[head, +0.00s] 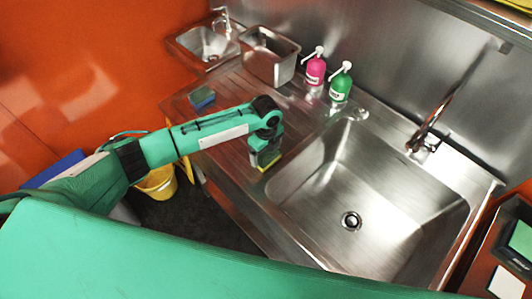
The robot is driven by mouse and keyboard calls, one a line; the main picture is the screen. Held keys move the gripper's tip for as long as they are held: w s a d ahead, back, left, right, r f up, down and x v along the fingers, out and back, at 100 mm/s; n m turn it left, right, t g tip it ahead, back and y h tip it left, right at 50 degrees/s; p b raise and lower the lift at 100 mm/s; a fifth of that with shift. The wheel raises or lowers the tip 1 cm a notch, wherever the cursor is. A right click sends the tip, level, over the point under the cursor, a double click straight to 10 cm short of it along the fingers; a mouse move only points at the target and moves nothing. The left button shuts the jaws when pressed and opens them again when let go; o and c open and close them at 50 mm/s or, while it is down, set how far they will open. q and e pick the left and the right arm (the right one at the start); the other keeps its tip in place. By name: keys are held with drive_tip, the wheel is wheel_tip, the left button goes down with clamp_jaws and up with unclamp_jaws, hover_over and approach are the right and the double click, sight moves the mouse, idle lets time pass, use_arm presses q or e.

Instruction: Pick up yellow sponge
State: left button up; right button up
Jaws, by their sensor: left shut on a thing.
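My left gripper (268,160) points down over the drainboard at the left edge of the large sink. It is shut on the yellow sponge (273,164), of which only a thin yellow edge shows below the fingers. The rest of the sponge is hidden by the gripper. I cannot tell whether the sponge touches the steel surface or is held just above it. My right gripper is not in view.
The large sink (318,205) is empty, with a faucet (430,125) on its right. Pink (315,70) and green (340,85) bottles stand behind it. A blue and green sponge (201,97) lies on the drainboard. A yellow bucket (158,184) stands on the floor.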

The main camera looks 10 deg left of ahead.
sight(266, 154)
use_arm(q)
wheel_tip(266, 154, up, 20)
drive_tip(key=b, duration=0.5)
drive_tip(key=o, duration=0.4)
drive_tip(key=shift+f, duration=0.1)
drive_tip(key=c, duration=0.3)
